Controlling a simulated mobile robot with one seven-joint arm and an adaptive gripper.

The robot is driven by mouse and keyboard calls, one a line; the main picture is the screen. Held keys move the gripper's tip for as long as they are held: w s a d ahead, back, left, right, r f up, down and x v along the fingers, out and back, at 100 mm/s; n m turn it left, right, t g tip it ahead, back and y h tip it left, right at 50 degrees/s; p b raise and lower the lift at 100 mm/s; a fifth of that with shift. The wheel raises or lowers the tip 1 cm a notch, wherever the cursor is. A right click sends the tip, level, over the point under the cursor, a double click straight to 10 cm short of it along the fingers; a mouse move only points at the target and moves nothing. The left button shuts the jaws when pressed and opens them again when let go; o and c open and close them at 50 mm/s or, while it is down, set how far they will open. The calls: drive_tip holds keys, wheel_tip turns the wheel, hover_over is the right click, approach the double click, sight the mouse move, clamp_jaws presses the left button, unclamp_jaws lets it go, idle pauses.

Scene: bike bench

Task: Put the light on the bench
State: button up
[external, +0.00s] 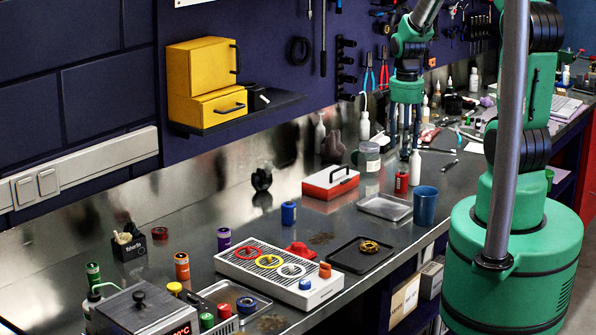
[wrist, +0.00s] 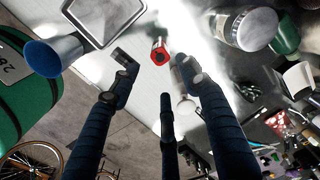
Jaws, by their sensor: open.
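My gripper (external: 404,140) points down over the middle of the bench (external: 345,225), near the wall. In the wrist view my gripper (wrist: 158,85) has its dark fingers spread apart, with nothing held between them. A red cylinder (external: 401,182) stands upright on the bench below it. In the wrist view the red cylinder (wrist: 160,51) shows beyond the fingertips, apart from them. I cannot tell which object is the light. A small red item (external: 300,250) lies beside the white ring tray, too small to identify.
A blue cup (external: 425,206), an empty metal tray (external: 386,207), a jar (external: 369,158) and a white bottle (external: 415,168) stand close around. A red and white case (external: 331,183) and a white ring tray (external: 277,270) are leftward. Tools crowd the far right.

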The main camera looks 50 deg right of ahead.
idle(0.3)
drive_tip(key=s+a+r+n+t, duration=0.1)
drive_tip(key=a+r+n, duration=0.3)
drive_tip(key=a+r, duration=0.45)
drive_tip(key=s+a+r+n+t, duration=0.15)
drive_tip(key=a+r+n, duration=0.3)
drive_tip(key=r, duration=0.65)
drive_tip(key=s+a+r+n+t, duration=0.3)
drive_tip(key=s+a+r+n, duration=0.5)
drive_tip(key=s+a+r, duration=0.3)
drive_tip(key=shift+s+a+n, duration=0.35)
drive_tip(key=shift+s+a, duration=0.2)
drive_tip(key=shift+s, duration=0.55)
wheel_tip(320, 180, down, 8)
drive_tip(key=b, duration=0.7)
drive_tip(key=shift+r+b, duration=0.25)
drive_tip(key=shift+b, duration=0.1)
